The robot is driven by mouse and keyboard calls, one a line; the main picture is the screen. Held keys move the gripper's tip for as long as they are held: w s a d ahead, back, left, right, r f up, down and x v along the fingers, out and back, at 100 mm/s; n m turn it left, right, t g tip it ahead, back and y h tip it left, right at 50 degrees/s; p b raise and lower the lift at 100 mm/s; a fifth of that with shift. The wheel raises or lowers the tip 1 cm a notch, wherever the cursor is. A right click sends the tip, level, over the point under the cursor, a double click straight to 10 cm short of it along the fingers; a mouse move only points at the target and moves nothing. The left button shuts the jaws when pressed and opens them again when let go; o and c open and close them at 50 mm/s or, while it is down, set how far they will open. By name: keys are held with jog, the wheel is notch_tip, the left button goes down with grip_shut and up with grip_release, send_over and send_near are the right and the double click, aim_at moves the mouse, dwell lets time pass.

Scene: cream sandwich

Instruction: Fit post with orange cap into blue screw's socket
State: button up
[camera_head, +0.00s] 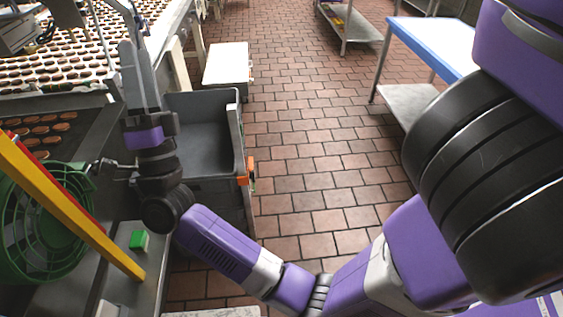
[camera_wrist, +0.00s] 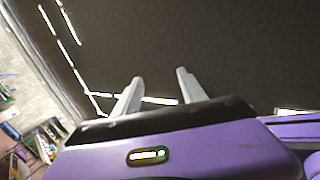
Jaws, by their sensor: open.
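I cannot make out a post with an orange cap or a blue screw's socket in either view. A small orange part (camera_head: 250,168) shows on the right side of the grey bin (camera_head: 240,130); I cannot tell what it is.
A conveyor with rows of cookies (camera_head: 75,45) runs at the upper left. A green fan guard (camera_head: 40,225), a yellow bar (camera_head: 75,208) and a green button (camera_head: 139,240) are at lower left. The tiled floor (camera_head: 310,150) between is clear.

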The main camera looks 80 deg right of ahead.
jog(key=s+a+f+n+t+y, duration=0.4)
jog(key=s+a+f+n+y, duration=0.3)
jog(key=f+n+y, duration=0.5)
jog(key=s+a+f+n+t+y, duration=0.4)
jog(key=s+a+f+n+y, duration=0.4)
jog(key=n, duration=0.9)
notch_tip(320, 180, down, 4)
jog(key=s+y, duration=0.2)
jog(key=y, duration=0.4)
jog(key=shift+n+y, duration=0.3)
jog(key=shift+o, duration=0.4)
jog(key=s+a+f+g, duration=0.2)
jog(key=s, duration=0.3)
jog(key=s+a+f+n+g, duration=0.1)
jog(key=s+a+f+g, duration=0.1)
jog(key=s, duration=0.3)
jog(key=shift+s+a+g, duration=0.15)
jog(key=shift+a+g, duration=0.15)
jog(key=shift+a, duration=0.15)
